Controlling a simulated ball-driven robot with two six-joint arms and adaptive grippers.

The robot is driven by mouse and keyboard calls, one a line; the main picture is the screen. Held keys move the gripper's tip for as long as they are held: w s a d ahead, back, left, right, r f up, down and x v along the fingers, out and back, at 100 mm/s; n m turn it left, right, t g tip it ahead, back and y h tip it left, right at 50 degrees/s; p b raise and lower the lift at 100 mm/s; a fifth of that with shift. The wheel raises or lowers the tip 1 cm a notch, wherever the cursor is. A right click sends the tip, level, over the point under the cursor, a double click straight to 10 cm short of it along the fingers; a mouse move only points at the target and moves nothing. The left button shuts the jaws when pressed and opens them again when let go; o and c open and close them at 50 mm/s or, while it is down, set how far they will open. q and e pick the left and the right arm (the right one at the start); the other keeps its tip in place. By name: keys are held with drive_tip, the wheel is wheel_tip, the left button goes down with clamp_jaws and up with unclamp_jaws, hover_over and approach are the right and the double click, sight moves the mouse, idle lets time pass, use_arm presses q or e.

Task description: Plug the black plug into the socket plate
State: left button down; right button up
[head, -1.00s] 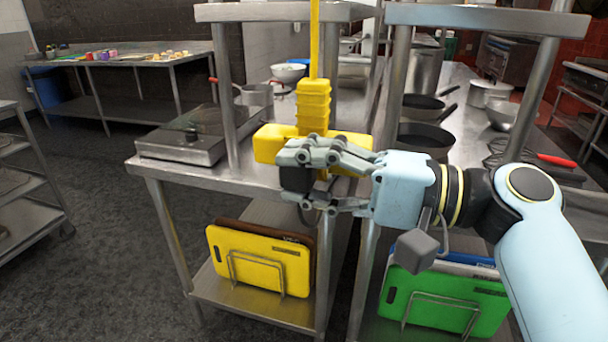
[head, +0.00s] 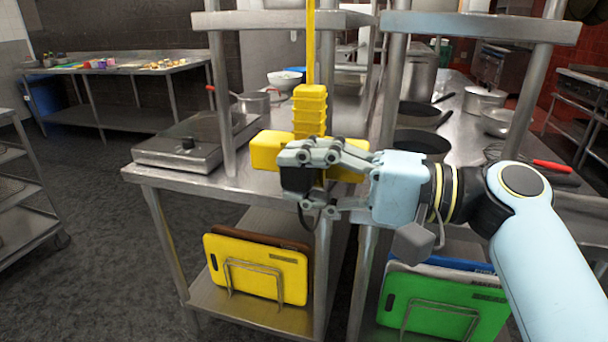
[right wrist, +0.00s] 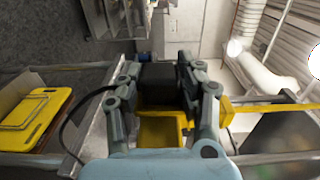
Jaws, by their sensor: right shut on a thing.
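The black plug (head: 296,180) is held between the fingers of my right gripper (head: 300,178), in front of the steel table's front edge. A dark cord hangs in a loop below it. In the right wrist view, the plug (right wrist: 158,76) sits between the two fingertips of the right gripper (right wrist: 160,88), with the cord curving off to the left. Behind the gripper is a yellow socket block (head: 268,148) with a ribbed upright part (head: 310,108) and a yellow pole above. The gripper hides part of the block, and I cannot see its openings. My left gripper is not in view.
A steel hotplate (head: 185,143) stands left on the table (head: 215,184). Dark pans (head: 422,142) and pots stand on the right. A yellow cutting board (head: 256,268) and a green one (head: 440,302) stand in racks below. Table posts flank the gripper.

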drive_tip(key=shift+s, duration=0.1)
idle(0.3)
drive_tip(key=shift+s+a+p, duration=0.3)
drive_tip(key=shift+s+p, duration=0.2)
drive_tip(key=shift+s, duration=0.3)
drive_tip(key=shift+s, duration=0.1)
drive_tip(key=shift+s+f, duration=0.1)
drive_tip(key=shift+f, duration=0.25)
drive_tip(key=s+d+f+m+t+h+b, duration=0.3)
drive_tip(key=d+f+b, duration=0.4)
drive_tip(key=d+f, duration=0.55)
drive_tip(key=w+d+r+m+t+h+b, duration=0.2)
drive_tip(key=w+d+r+m+t+h, duration=0.2)
drive_tip(key=d+r+t, duration=0.3)
drive_tip(key=shift+d+r+m+h, duration=0.15)
drive_tip(key=shift+r+m+h, duration=0.4)
drive_tip(key=shift+m+h, duration=0.2)
